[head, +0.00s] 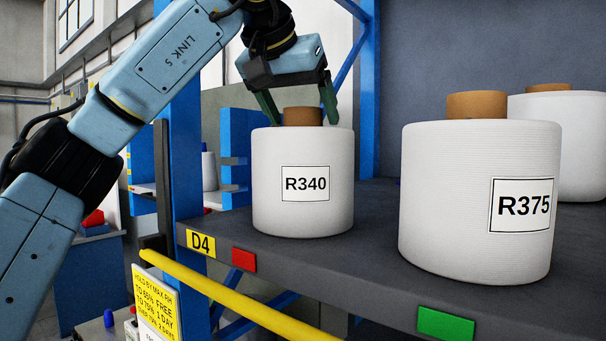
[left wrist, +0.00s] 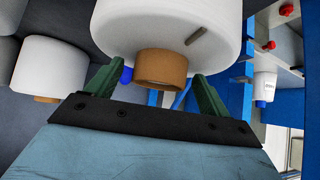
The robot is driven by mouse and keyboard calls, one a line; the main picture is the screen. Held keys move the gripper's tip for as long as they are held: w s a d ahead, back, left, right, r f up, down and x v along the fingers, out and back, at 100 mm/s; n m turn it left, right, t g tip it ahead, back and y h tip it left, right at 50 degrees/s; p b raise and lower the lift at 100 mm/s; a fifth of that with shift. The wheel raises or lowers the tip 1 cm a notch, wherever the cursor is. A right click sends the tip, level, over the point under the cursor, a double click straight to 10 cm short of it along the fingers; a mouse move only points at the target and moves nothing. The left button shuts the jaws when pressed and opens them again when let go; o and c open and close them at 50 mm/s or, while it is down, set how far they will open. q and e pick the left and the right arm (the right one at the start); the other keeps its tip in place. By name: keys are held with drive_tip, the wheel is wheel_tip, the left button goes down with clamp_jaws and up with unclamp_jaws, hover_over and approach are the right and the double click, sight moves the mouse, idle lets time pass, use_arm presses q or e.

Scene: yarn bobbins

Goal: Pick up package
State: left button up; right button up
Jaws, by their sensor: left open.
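A white yarn bobbin labelled R340 (head: 303,205) stands upright on the dark grey shelf (head: 370,225). Its brown core (head: 303,117) sticks up from the top. My left gripper (head: 298,112) is open above this bobbin, its green fingers pointing down on either side of the core. In the left wrist view, the brown core (left wrist: 161,70) lies between the two open fingers (left wrist: 152,90), with the white bobbin (left wrist: 125,22) beyond. I cannot tell whether the fingers touch the yarn. No box-like package shows. My right gripper is not in view.
A bobbin labelled R375 (head: 450,190) stands to the right, with another white bobbin (head: 580,150) behind it. A blue upright post (head: 186,140) is at the left. A yellow rail (head: 230,300) runs below the shelf's front edge. Bare shelf lies between R340 and R375.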

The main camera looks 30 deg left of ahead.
use_arm(q)
drive_tip(key=shift+s, duration=0.1)
clamp_jaws()
drive_tip(key=shift+r+p, duration=0.3)
drive_tip(key=shift+r, duration=4.8)
